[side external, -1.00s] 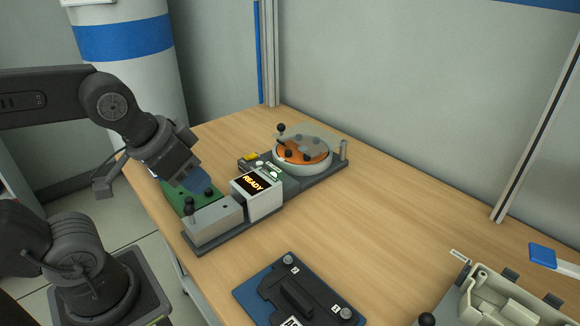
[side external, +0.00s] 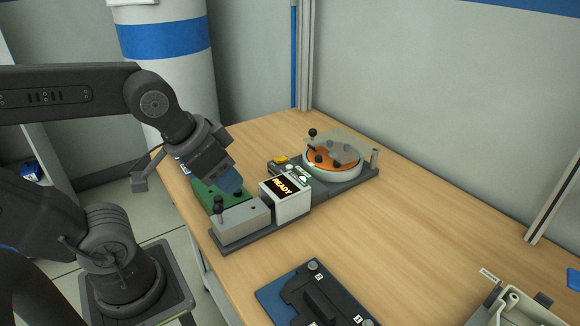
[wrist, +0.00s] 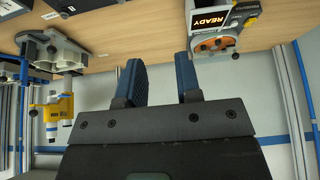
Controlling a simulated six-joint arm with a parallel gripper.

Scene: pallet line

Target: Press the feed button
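The feeder unit (side external: 232,240) is a long grey base on the bench with a READY display box (side external: 286,204) and a round bowl with an orange disc (side external: 340,172). A yellow control (side external: 279,160) and small white and green parts (side external: 302,174) sit behind the display; I cannot tell which is the feed button. My gripper (side external: 233,186) hangs left of the display box, above a green plate (side external: 207,196), apart from the controls. In the wrist view, my gripper's (wrist: 158,80) two blue fingers stand apart with nothing between them. The READY display (wrist: 209,20) shows there upside down.
A black fixture on a blue base (side external: 318,296) lies at the front of the wooden bench (side external: 410,240). A beige housing (side external: 515,305) is at the lower right. A wall and upright post (side external: 560,195) border the bench. The middle bench is clear.

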